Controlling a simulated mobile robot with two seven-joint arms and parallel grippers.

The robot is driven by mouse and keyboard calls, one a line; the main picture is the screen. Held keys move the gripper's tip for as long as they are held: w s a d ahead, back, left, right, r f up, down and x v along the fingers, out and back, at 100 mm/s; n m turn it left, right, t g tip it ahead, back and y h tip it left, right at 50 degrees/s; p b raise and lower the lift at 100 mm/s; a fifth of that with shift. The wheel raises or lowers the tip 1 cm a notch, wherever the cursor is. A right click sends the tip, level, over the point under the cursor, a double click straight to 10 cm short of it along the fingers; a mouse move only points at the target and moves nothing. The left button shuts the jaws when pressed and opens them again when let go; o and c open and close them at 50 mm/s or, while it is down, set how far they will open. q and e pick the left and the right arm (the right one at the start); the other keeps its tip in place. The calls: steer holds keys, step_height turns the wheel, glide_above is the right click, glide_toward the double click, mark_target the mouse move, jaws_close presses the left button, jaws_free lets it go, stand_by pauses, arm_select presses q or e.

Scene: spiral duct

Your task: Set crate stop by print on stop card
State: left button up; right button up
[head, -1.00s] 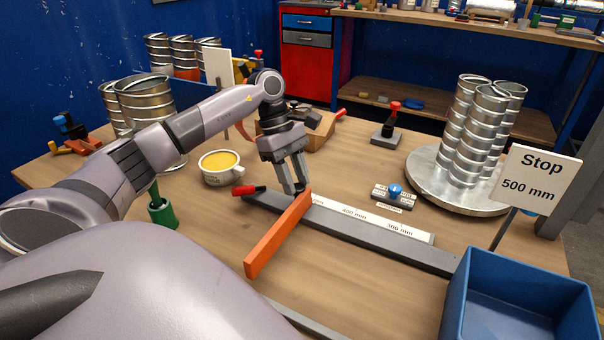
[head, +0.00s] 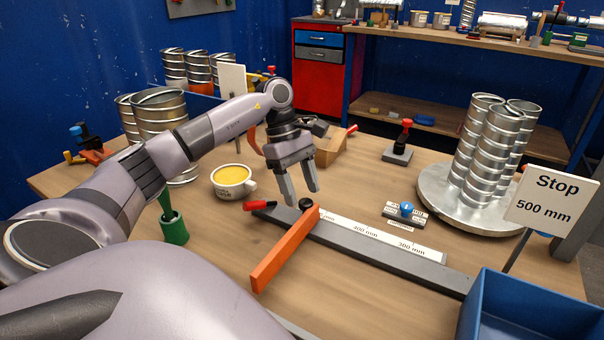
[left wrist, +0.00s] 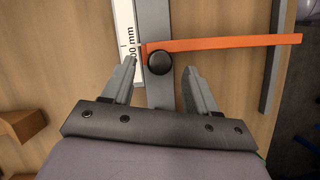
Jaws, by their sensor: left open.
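The stop card (head: 550,196) reads "Stop 500 mm" and stands at the right by the blue crate (head: 480,313). The orange stop bar (head: 284,250) lies across the grey rail (head: 375,251), with a black knob (head: 305,204) at its rail end. A white scale (head: 385,236) on the rail shows 400 mm and 300 mm; the mark at the bar is partly hidden. My left gripper (head: 301,197) is open and empty just above the knob. In the left wrist view the knob (left wrist: 159,63) shows beyond and between the open fingers, apart from them.
A yellow-filled cup (head: 232,182) and a green holder (head: 174,230) stand left of the rail. A red-handled lever (head: 262,205) is at the rail's far end. Silver ducts (head: 490,140) stand on a round plate at the right. A small block with a blue knob (head: 406,209) lies behind the rail.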

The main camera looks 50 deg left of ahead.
arm_select(q)
steer(key=shift+p+v, duration=0.3)
steer(key=shift+v, duration=2.45)
